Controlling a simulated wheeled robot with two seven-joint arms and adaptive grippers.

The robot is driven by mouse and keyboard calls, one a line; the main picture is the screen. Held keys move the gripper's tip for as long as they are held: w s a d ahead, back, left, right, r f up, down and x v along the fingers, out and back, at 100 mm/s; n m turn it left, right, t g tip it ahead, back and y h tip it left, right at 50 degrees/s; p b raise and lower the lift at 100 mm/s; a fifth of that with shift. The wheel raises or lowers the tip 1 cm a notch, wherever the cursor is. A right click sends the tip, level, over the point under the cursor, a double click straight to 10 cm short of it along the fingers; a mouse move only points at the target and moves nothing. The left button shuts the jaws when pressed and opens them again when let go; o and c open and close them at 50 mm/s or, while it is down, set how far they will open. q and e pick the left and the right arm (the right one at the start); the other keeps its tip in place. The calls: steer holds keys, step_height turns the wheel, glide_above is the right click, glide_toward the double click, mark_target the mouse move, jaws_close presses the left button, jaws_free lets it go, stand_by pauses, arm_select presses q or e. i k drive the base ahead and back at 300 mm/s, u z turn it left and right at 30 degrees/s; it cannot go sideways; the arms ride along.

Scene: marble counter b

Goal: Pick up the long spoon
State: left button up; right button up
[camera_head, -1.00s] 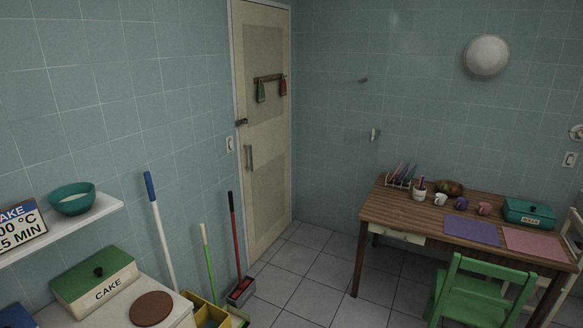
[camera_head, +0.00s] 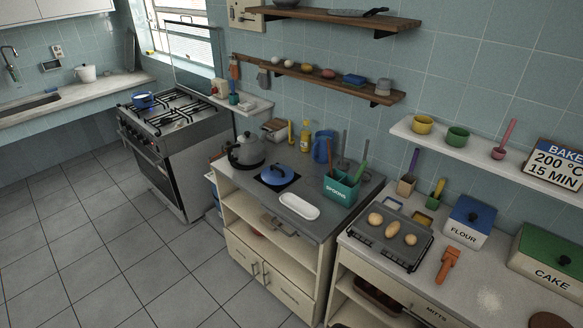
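A teal box labelled SPOONS (camera_head: 341,188) stands on the dark counter beside the stove-side cabinet's right end. Long handles stick up out of it, among them a green handle (camera_head: 361,162) and a grey one (camera_head: 343,146). The lower ends are hidden inside the box, so I cannot tell which is the long spoon. Other upright handles show too: a purple one (camera_head: 414,160) in a small holder and a pink one (camera_head: 510,132) in a cup on the wall shelf. Neither of my grippers is in view.
The tiled floor (camera_head: 90,240) at left is clear.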

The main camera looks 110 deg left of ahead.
mark_target(328, 140)
steer(key=u, duration=3.95)
